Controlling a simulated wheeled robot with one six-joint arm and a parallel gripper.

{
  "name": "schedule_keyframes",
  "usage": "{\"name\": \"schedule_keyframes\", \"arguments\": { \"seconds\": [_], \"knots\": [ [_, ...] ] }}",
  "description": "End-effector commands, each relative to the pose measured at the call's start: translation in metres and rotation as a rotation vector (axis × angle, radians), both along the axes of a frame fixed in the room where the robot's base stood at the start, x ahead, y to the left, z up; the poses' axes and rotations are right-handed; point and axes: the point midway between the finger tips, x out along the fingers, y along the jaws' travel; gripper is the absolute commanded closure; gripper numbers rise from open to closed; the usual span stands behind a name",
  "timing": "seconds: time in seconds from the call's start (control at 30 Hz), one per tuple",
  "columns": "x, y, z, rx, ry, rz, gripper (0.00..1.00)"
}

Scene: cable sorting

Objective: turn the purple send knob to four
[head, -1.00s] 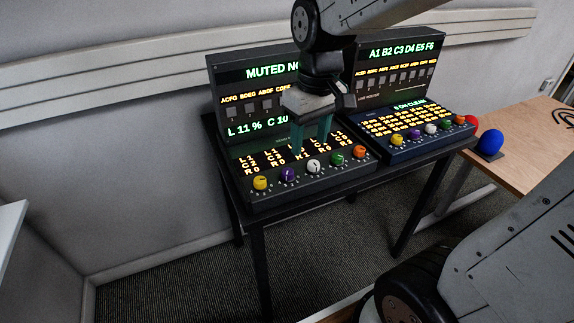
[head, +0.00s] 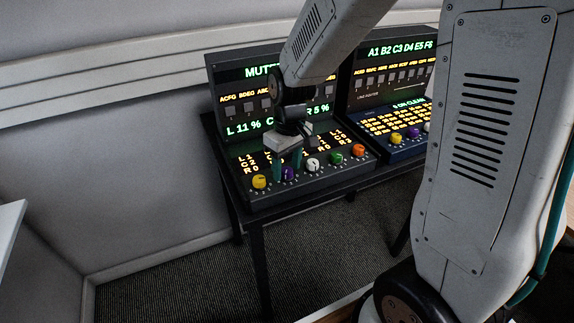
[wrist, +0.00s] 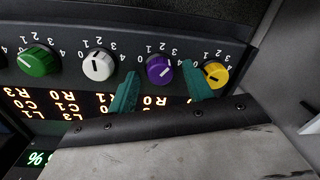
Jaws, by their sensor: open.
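The purple knob (head: 289,174) is second from the left in the knob row on the left console (head: 330,182). My gripper (head: 287,172) is open above the purple knob. In the wrist view its two teal fingers (wrist: 160,85) stand on either side of the knob, apart from each other. I cannot tell whether they touch the knob. The fingers partly cover the panel around it.
A yellow knob (wrist: 214,74) is close beside one finger, and a white knob (wrist: 97,65) is near the other. Green (head: 336,158) and orange (head: 359,150) knobs continue the row. A second console (head: 398,120) stands to the right, partly hidden by my arm.

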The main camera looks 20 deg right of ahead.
Motion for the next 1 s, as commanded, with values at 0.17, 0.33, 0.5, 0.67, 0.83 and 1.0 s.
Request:
{"name": "schedule_keyframes", "arguments": {
  "seconds": [0.17, 0.33, 0.5, 0.67, 0.83, 1.0],
  "knots": [
    [-0.0002, 0.0002, -0.003, 0.0, 0.0, 0.0, 0.49],
    [-0.0003, 0.0002, -0.0028, 0.0, 0.0, 0.0, 0.63],
    [-0.0003, 0.0002, -0.0027, 0.0, 0.0, 0.0, 0.94],
    [-0.0004, 0.0001, -0.0026, 0.0, 0.0, -0.007, 0.94],
    [-0.0006, 0.0001, -0.0025, 0.0, 0.001, -0.053, 0.94],
    [-0.001, 0.0, -0.0026, 0.001, 0.002, -0.152, 0.94]
  ]
}}
